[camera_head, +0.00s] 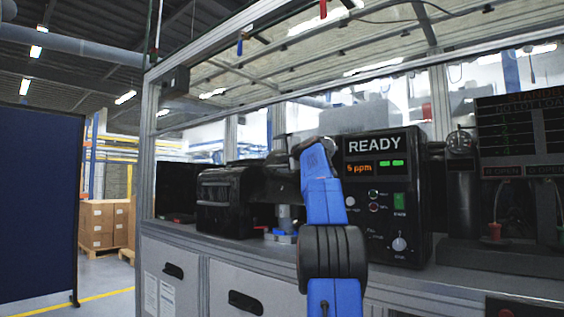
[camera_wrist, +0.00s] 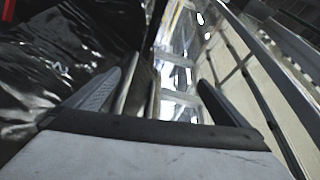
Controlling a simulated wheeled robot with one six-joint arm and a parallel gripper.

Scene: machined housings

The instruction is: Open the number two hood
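No number is readable on any hood, so I cannot tell which one is number two. A dark box-like unit (camera_head: 226,200) stands on the bench left of my arm, and its cover looks shut. In the wrist view a glossy black wrinkled surface (camera_wrist: 60,55) fills the left; I cannot tell if it belongs to that unit. My gripper (camera_wrist: 168,72) has its fingers spread wide. A pale upright bar (camera_wrist: 134,90) shows between them, nearer the left finger; contact cannot be told. In the head view my gripper is hard to pick out against the dark equipment behind my blue arm.
A black instrument with a READY display (camera_head: 375,146) stands close right of my arm. A dark panel (camera_head: 520,140) is farther right. An aluminium frame post (camera_head: 147,150) bounds the bench at left. A blue partition (camera_head: 38,200) and stacked cartons (camera_head: 103,222) stand beyond.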

